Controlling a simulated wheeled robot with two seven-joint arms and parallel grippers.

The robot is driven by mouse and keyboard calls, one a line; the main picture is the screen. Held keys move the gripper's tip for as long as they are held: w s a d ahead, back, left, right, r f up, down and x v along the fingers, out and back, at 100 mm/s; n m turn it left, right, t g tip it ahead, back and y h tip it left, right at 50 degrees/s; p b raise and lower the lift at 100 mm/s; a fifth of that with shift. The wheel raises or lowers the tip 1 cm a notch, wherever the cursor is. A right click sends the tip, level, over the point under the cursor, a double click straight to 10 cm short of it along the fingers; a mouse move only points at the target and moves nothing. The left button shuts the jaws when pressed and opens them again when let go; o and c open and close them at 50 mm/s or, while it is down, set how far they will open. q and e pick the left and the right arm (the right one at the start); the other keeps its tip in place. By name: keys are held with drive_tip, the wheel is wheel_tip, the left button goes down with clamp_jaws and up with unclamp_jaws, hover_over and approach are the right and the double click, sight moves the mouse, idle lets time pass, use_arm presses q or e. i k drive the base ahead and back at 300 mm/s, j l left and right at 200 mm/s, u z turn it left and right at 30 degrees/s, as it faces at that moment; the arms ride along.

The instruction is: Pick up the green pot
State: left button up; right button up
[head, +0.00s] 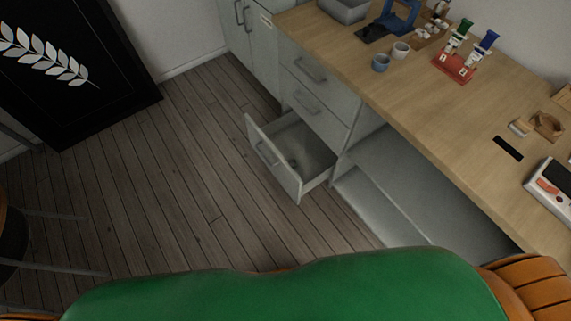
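I cannot make out a clear green pot in the head view. A green-topped item (463,29) stands in a small red rack (454,68) on the wooden counter, beside a blue-topped one (487,41). They are too small to tell exactly what they are. A blue-grey cup (381,63) and a pale cup (400,51) stand on the counter to the left of the rack. Neither of my grippers shows in this view.
A drawer (272,160) stands open below the wooden counter (410,95), with a small dark thing inside. An open shelf bay (420,190) is to its right. A blue device (396,20) and a grey bin (345,8) stand at the back.

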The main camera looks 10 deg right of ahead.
sight(293, 162)
drive_tip(key=i+j+z, duration=0.25)
drive_tip(key=z, duration=0.25)
drive_tip(key=i+j+z, duration=0.45)
drive_tip(key=k+l, duration=0.05)
drive_tip(key=k, duration=0.05)
